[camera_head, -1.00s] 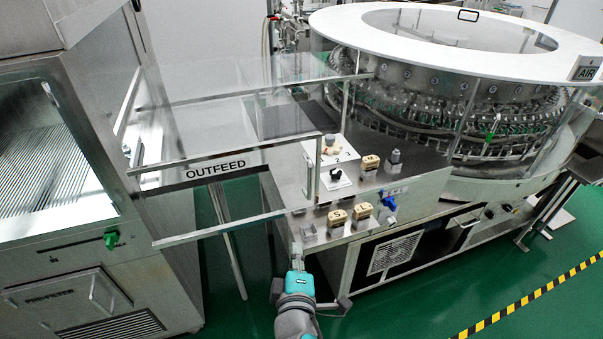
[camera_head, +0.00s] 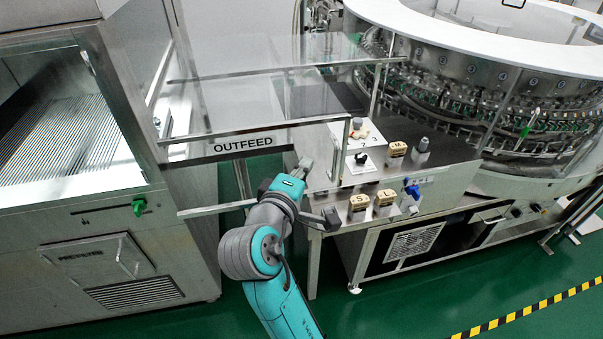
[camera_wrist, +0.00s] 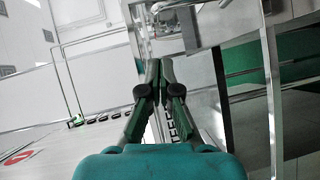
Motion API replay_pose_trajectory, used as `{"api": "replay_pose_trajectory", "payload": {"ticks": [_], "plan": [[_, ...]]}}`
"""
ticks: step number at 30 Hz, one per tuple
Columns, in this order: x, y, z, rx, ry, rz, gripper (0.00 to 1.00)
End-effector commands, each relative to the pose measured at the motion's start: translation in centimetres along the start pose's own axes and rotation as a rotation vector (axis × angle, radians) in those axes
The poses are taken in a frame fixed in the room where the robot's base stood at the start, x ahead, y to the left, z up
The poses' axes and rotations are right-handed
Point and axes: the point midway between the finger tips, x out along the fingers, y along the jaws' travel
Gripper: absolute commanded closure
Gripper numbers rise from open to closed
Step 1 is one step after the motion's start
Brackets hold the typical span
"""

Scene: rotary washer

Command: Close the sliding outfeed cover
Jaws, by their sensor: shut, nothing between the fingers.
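The outfeed cover is a clear panel in a metal frame. Its top rail (camera_head: 255,129) and OUTFEED label (camera_head: 243,143) show in the head view, and its right end has an upright bar with a handle (camera_head: 341,150). My gripper (camera_head: 305,166) is in front of the panel, left of that handle and apart from it. In the wrist view my gripper (camera_wrist: 159,64) is shut and empty. Part of the sideways label (camera_wrist: 181,115) shows behind the fingers. My arm hides part of the cover's lower rail (camera_head: 210,210).
The control top (camera_head: 375,180) with knobs and several tan blocks stands right of my gripper. The round washer (camera_head: 490,100) is behind it. A steel machine (camera_head: 90,215) stands at the left. Green floor (camera_head: 420,300) is clear at the front right.

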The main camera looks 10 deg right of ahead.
Motion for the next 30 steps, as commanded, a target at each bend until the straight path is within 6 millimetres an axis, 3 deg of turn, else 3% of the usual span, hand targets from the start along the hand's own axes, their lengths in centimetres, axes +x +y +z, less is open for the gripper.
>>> {"api": "replay_pose_trajectory", "payload": {"ticks": [8, 12, 18, 30], "plan": [[5.3, 0.1, 0.1, 0.0, -0.002, 0.001, 1.0], [6.8, 0.0, 1.5, 0.001, -0.003, 0.001, 1.0], [8.0, 0.0, 2.6, 0.0, 0.0, 0.001, 1.0], [8.2, 0.0, 2.8, 0.0, 0.001, 0.001, 1.0]]}}
